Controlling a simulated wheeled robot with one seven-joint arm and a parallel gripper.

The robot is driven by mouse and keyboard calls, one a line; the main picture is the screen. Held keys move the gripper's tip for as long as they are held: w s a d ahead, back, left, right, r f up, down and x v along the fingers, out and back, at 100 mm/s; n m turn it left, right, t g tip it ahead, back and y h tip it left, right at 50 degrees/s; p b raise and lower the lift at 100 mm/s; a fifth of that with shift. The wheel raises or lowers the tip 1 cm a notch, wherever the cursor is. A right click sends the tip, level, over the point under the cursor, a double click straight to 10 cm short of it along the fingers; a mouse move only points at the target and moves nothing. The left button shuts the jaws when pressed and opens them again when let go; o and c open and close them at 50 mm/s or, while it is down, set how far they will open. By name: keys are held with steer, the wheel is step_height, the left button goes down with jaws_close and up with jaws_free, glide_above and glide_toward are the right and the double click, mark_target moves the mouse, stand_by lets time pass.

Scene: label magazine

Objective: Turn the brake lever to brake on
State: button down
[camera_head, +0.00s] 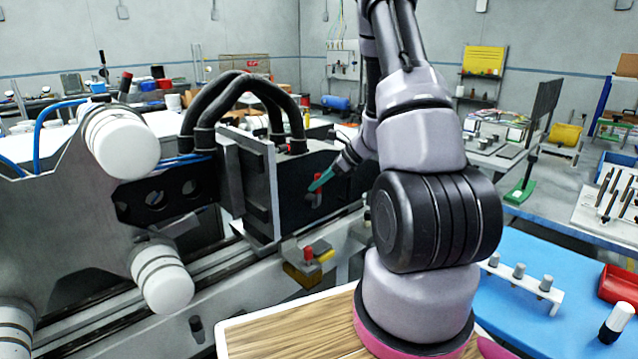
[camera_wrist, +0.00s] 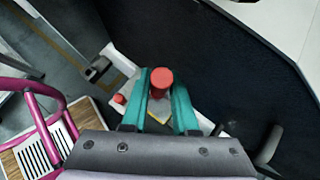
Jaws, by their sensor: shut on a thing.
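The brake lever (camera_head: 318,191) shows as a red handle against the dark face of the machine block in the head view. In the wrist view its round red end (camera_wrist: 161,77) stands between the two teal fingers. My gripper (camera_head: 321,180) reaches it from the right, with teal fingertips at the handle. In the wrist view my gripper (camera_wrist: 161,92) has a finger on each side of the red handle and is shut on it. The fingers hide part of the lever, and its pivot cannot be made out.
A small fixture with a red knob (camera_head: 308,253) and a yellow part sits below the dark block (camera_head: 290,190). Thick black hoses (camera_head: 235,100) arch above it. A blue mat (camera_head: 540,290) with a white peg rack lies at right.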

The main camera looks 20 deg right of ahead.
steer(key=shift+a, duration=0.1)
steer(key=c, duration=0.7)
jaws_free()
steer(key=shift+r, duration=0.1)
steer(key=v, duration=1)
steer(key=shift+s+d+r, duration=0.15)
steer(key=shift+d+r, duration=0.05)
steer(key=shift+d, duration=0.05)
